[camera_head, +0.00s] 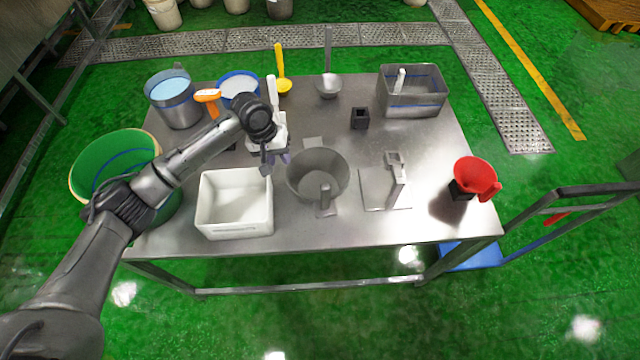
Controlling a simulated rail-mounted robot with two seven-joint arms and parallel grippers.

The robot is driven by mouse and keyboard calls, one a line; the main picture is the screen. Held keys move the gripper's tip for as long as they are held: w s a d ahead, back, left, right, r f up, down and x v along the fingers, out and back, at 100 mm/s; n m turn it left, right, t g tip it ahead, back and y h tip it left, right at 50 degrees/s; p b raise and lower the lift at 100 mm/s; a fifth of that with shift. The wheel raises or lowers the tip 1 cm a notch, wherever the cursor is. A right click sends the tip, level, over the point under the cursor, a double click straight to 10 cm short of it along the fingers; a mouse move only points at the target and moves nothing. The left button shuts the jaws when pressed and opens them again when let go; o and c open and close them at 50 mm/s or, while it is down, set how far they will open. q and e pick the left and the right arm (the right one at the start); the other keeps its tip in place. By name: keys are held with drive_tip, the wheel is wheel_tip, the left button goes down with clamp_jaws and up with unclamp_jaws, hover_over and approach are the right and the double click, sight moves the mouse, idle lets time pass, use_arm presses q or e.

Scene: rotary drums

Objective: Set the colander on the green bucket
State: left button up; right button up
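A grey round vessel with a handle (317,162), which I take to be the colander, stands upright on the steel table; I cannot make out any holes in it. The green bucket (88,167) is large, with a pale yellow rim, beyond the table's left edge; my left arm hides part of its front. My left gripper (276,162) is just left of the grey vessel's back rim, pointing down. Its fingers look apart with nothing seen between them; whether it touches the rim is unclear. My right gripper is not in view.
A white bin (235,225) stands left of the grey vessel. Steel and blue-rimmed pots (178,108), a yellow ladle (283,84), a steel ladle (328,85) and a rectangular steel container (412,107) stand behind. A red funnel (474,174) is at the right edge.

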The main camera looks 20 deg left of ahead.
sight(293, 180)
use_arm(q)
drive_tip(key=shift+d+b+x, duration=0.2)
drive_tip(key=shift+b+x, duration=0.95)
drive_tip(key=shift+x, duration=4.8)
drive_tip(key=shift+r, duration=0.1)
drive_tip(key=c, duration=0.6)
clamp_jaws()
